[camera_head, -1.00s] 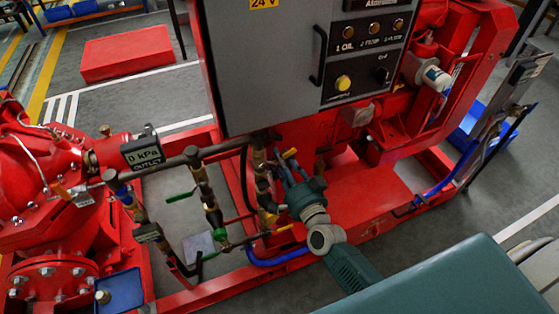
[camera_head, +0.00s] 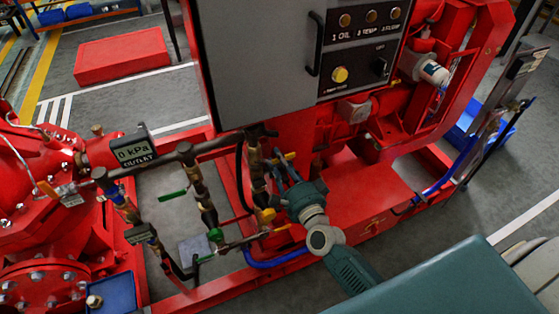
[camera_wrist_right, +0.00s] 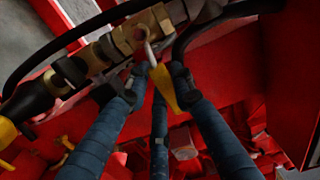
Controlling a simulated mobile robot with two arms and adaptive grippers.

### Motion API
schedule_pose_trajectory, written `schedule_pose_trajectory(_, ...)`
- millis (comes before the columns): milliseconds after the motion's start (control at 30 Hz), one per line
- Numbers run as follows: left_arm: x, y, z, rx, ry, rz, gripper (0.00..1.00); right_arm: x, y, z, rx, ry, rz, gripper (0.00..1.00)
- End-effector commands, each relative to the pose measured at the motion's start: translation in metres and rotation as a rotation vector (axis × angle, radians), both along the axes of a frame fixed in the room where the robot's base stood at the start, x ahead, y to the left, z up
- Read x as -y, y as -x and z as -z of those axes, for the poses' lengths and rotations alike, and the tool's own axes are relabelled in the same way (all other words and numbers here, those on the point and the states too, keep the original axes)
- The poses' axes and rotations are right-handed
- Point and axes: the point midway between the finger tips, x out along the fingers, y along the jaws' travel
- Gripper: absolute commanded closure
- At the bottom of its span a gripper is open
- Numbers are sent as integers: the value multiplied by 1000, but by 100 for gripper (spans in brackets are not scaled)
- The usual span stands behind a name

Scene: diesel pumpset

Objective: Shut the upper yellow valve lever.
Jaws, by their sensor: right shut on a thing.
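The upper yellow valve lever (camera_head: 290,156) is on the upright brass pipe in front of the grey control box. In the right wrist view the lever (camera_wrist_right: 163,88) hangs from a brass valve body (camera_wrist_right: 140,32), its yellow end between the fingers. My right gripper (camera_head: 279,168) reaches up to it from the lower right, and it also shows in the right wrist view (camera_wrist_right: 156,92). It is shut on the lever, with fingers on both sides. In the head view the fingers partly cover the lever and valve. My left gripper is not in view.
A lower yellow handle (camera_head: 282,229) and a green lever (camera_head: 173,194) are on the nearby pipes. The grey control box (camera_head: 260,60) stands right behind. A black hose (camera_wrist_right: 70,45) runs close by the valve. A blue hose (camera_head: 272,262) passes below my right gripper.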

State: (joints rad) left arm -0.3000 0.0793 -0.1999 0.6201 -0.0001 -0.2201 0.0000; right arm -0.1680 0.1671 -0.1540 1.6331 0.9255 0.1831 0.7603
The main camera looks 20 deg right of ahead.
Motion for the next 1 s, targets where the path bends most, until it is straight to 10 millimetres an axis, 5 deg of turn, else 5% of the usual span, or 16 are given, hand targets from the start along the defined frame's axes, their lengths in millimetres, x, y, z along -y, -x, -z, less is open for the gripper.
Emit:
schedule_pose_trajectory(200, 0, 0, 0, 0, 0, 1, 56, 0, 0, 1, -2, 3, 0, 100)
schedule_pose_trajectory(233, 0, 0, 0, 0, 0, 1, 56, 0, 0, 1, -2, 3, 0, 75)
schedule_pose_trajectory(333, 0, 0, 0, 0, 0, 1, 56, 0, 0, 1, -1, 3, 0, 56)
schedule_pose_trajectory(733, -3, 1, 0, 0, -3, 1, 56, 0, 8, 1, -1, 4, 0, 56)
schedule_pose_trajectory(1000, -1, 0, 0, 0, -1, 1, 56, 2, 62, 2, -5, 6, -1, 56)
